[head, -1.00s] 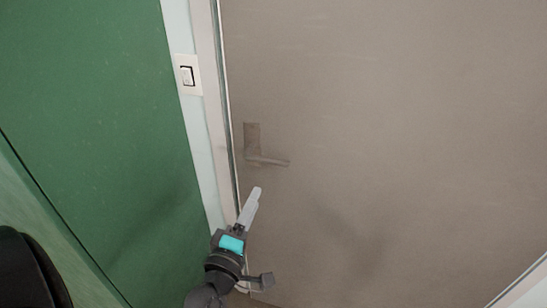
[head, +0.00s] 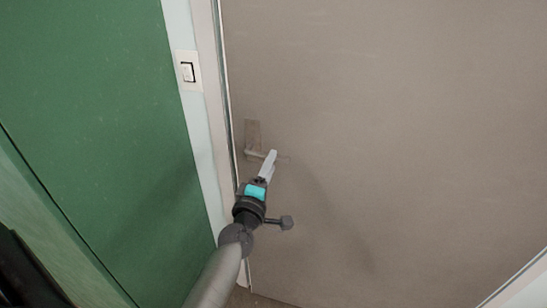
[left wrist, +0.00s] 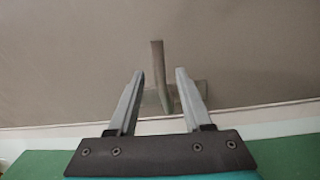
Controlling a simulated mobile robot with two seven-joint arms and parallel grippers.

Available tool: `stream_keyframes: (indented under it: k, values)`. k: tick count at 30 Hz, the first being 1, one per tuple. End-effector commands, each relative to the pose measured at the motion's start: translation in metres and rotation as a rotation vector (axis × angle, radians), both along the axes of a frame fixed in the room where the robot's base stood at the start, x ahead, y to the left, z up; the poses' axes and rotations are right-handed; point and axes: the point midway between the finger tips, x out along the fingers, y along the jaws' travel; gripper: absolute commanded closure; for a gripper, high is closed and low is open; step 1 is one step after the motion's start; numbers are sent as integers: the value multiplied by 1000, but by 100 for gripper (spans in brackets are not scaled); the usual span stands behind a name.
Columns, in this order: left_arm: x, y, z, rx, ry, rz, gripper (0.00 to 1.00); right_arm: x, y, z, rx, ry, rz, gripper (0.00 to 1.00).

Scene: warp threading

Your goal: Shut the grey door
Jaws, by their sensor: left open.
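The grey door (head: 400,130) fills most of the head view, its left edge close along the pale frame; I cannot tell whether it is fully shut. Its lever handle (head: 252,134) is near that edge, with the lever partly hidden behind my left gripper (head: 268,165). In the left wrist view, the open left gripper (left wrist: 159,85) points at the grey door (left wrist: 70,60). The handle (left wrist: 158,62) shows between its two fingers, with no clear contact. My right gripper is not in view.
A green panel (head: 90,120) stands left of the pale door frame (head: 203,110). A light switch (head: 187,72) is on the pale strip beside the frame. White trim (head: 520,285) crosses the lower right corner. The door face to the right is clear.

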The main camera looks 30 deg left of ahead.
Motion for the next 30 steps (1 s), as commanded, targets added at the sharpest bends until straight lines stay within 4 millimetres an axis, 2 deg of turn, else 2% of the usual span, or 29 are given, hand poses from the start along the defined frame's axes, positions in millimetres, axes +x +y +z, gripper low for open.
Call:
stream_keyframes:
  k: [3, 8, 20, 30]
  values:
    - [15, 4, 1, 0, -1, 0, 50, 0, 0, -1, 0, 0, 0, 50]
    - [27, 8, 2, 0, -1, 1, 50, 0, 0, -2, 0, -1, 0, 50]
    - [32, 9, 3, 0, 0, 0, 50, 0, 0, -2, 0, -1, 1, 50]
    - [32, 9, 3, 0, 0, 0, 89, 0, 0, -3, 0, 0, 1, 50]
